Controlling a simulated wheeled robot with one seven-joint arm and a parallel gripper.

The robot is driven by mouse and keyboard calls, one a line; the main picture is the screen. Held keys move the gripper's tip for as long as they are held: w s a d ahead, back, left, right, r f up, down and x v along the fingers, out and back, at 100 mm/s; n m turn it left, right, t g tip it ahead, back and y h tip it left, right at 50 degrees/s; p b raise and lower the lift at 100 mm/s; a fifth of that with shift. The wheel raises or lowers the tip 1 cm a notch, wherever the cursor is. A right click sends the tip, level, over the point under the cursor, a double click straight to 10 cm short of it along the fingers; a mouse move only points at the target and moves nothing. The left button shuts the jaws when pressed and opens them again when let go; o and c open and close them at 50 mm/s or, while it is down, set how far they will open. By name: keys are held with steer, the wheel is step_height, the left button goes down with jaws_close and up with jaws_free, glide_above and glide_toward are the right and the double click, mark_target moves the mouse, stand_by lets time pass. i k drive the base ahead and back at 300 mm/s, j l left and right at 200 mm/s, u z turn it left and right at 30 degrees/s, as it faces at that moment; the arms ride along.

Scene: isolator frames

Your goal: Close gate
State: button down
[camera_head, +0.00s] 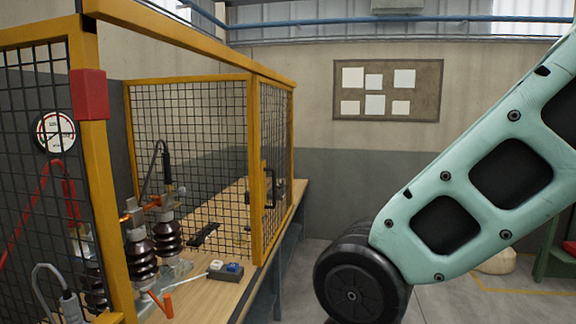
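The gate is part of a yellow-framed black-mesh cage on a wooden bench at the left. A mesh panel (190,155) meets a yellow upright (257,180) with a black handle (268,186) beside it. A wide unmeshed gap lies between that upright and the near yellow post (108,200), which carries a red box (89,95). The gate appears open; I cannot tell which panel edge is hinged. My gripper is not in view. Only my pale green arm link with a black round joint shows at the right, apart from the cage.
Brown ribbed insulators (140,255), a round gauge (55,131) and a small box with blue and white tops (226,269) are at the bench (215,297). A notice board (388,90) hangs on the back wall. Some floor shows between bench and arm.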

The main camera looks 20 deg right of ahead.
mark_target(260, 168)
steer(key=i+l, duration=1.1)
